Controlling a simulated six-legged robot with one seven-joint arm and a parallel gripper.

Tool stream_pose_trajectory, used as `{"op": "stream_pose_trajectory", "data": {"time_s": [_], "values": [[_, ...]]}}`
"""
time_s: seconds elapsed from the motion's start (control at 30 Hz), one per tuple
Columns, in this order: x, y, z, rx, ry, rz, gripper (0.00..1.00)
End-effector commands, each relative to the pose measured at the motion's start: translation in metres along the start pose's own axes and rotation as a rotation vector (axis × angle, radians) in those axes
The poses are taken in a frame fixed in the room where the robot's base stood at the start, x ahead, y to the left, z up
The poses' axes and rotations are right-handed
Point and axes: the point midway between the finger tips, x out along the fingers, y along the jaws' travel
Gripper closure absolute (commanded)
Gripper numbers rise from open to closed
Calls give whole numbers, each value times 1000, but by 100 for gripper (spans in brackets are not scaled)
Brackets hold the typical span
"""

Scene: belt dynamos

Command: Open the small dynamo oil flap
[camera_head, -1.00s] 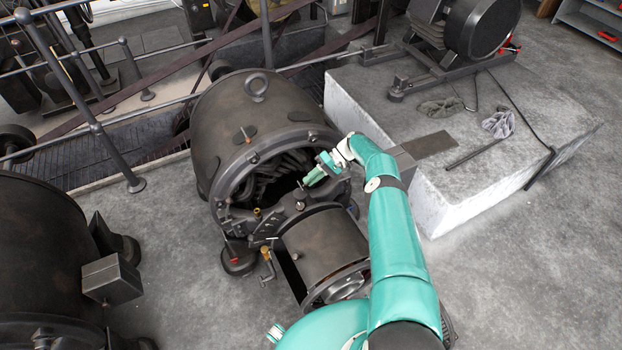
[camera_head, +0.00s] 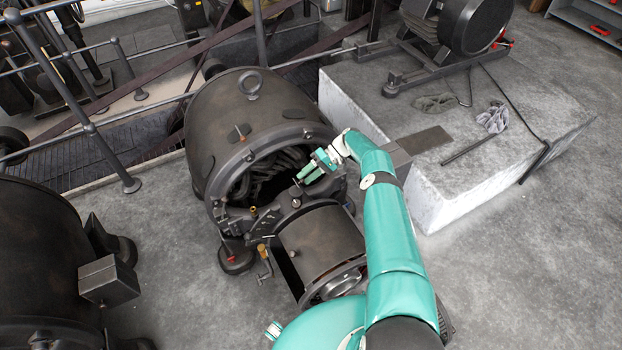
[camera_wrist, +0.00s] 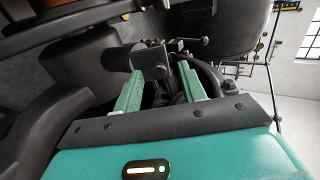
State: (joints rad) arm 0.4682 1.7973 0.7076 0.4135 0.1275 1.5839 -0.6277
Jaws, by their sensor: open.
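The dark dynamo (camera_head: 225,110) stands left of the middle in the head view, its near end open around dark coils. A bearing bracket (camera_head: 290,205) with small fittings crosses that end. My gripper (camera_head: 306,173) is open just above the bracket, at the right of the opening. In the wrist view, my two green fingers (camera_wrist: 159,72) stand apart on either side of a dark round fitting (camera_wrist: 155,64). A small bar with rounded ends (camera_wrist: 192,41) lies just beyond them. Nothing is held. I cannot tell which fitting is the oil flap, or whether it is open.
A pale plinth (camera_head: 455,195) with gloves and tools stands to the right. Another dark machine (camera_head: 40,250) is at the left. Railings (camera_head: 70,90) run behind. Open floor lies at lower right.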

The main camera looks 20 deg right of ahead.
Motion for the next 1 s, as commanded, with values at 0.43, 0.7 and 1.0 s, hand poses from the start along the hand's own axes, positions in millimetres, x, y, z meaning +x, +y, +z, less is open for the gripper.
{"op": "stream_pose_trajectory", "data": {"time_s": [0.43, 0.7, 1.0], "values": [[-19, -35, 8, -1, 0, 0, 59], [-25, -56, 26, -1, 0, 0, 59], [-33, -86, 55, 1, 0, 2, 59]]}}
